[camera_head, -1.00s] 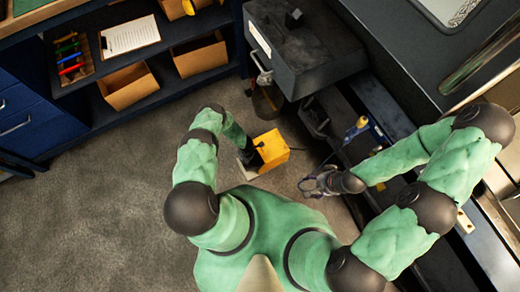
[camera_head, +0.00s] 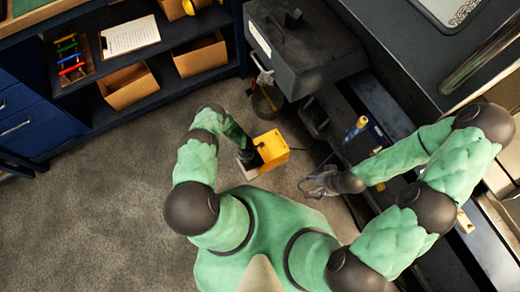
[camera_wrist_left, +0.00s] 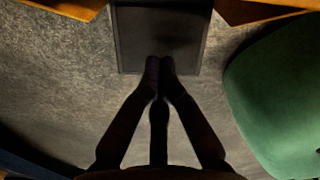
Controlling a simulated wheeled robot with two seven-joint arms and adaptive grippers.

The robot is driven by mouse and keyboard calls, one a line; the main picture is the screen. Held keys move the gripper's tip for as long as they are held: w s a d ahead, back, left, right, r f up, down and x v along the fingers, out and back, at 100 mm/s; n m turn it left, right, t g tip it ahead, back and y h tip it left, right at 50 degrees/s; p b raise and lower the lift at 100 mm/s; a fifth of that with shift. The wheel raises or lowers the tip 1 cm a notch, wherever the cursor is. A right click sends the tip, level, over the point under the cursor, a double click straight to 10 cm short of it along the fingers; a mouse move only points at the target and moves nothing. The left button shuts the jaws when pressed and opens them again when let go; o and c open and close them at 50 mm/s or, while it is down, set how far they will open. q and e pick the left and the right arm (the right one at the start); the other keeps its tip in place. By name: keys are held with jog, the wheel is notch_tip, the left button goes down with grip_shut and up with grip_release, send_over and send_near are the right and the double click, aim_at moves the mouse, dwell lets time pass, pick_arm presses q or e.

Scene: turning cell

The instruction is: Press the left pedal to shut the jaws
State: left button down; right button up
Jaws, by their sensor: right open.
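A yellow foot-pedal housing (camera_head: 272,148) stands on the floor left of the machine; only one such unit shows. In the left wrist view a dark pedal plate (camera_wrist_left: 160,35) lies between the yellow side walls (camera_wrist_left: 262,10). My left gripper (camera_head: 249,156) is at the housing's open left side, largely hidden by its own arm in the head view. In the left wrist view its two fingertips (camera_wrist_left: 159,64) are together, over the near part of the plate, with nothing between them. I cannot tell whether they touch it. My right gripper (camera_head: 314,186) is open and empty, right of the pedal.
The dark machine (camera_head: 305,45) and its base stand behind and right of the pedal. A bucket-like container (camera_head: 266,100) is on the floor behind it. A blue shelf with cardboard boxes (camera_head: 128,85) runs along the back left. The floor (camera_head: 100,210) at left is clear.

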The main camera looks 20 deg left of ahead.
dwell(0.3)
pick_arm(q)
jog(key=shift+f, duration=2.35)
notch_tip(320, 180, up, 9)
jog(key=p, duration=0.7)
jog(key=shift+r+p, duration=0.1)
jog(key=shift+p, duration=0.25)
